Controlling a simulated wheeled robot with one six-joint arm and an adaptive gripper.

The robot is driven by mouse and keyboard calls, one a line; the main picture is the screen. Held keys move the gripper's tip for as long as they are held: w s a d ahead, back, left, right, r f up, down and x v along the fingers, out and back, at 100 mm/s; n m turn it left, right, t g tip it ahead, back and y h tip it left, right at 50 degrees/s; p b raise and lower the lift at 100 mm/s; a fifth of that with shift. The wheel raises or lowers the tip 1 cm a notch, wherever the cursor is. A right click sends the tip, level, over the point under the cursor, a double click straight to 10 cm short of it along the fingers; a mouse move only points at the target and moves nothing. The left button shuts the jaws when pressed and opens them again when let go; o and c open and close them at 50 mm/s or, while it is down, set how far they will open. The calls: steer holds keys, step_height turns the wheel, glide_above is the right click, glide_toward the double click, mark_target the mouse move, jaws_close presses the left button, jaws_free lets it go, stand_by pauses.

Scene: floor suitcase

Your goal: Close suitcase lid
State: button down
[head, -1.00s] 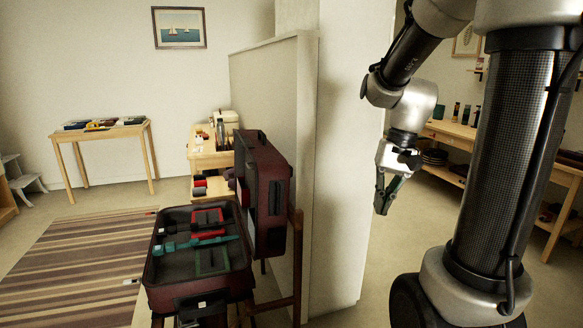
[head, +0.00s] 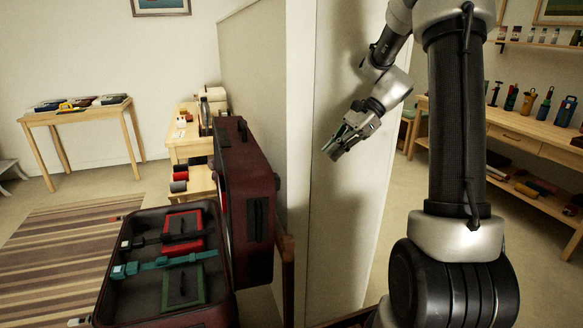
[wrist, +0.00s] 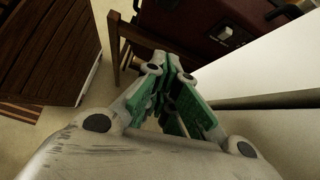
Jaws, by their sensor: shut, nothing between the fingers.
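The dark red suitcase lies open, its lower shell (head: 221,308) at the lower left of the head view. Its lid (head: 246,205) stands upright along the shell's right side, close to the white partition. Inside the shell are a red item, a green-framed item and a teal strap. My gripper (head: 334,149) is shut and empty, in front of the partition, to the right of the lid and apart from it. In the wrist view the green-padded fingers (wrist: 172,68) are together, and part of the dark red suitcase (wrist: 205,25) shows beyond them.
The white partition (head: 338,200) stands just right of the lid. A wooden frame (head: 287,275) is beside the suitcase. A dark slatted wooden piece (wrist: 45,45) shows in the wrist view. A table (head: 80,115) and striped rug (head: 60,240) are at left; a workbench (head: 520,128) is at right.

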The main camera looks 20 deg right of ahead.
steer(key=a+f, duration=0.2)
steer(key=a, duration=0.4)
steer(key=a+f+m, duration=0.1)
steer(key=a+f, duration=0.2)
steer(key=a, duration=0.3)
steer(key=shift+s+a+f+m, duration=0.2)
steer(key=shift+a+f+m, duration=0.05)
steer(key=shift+f+m, duration=0.05)
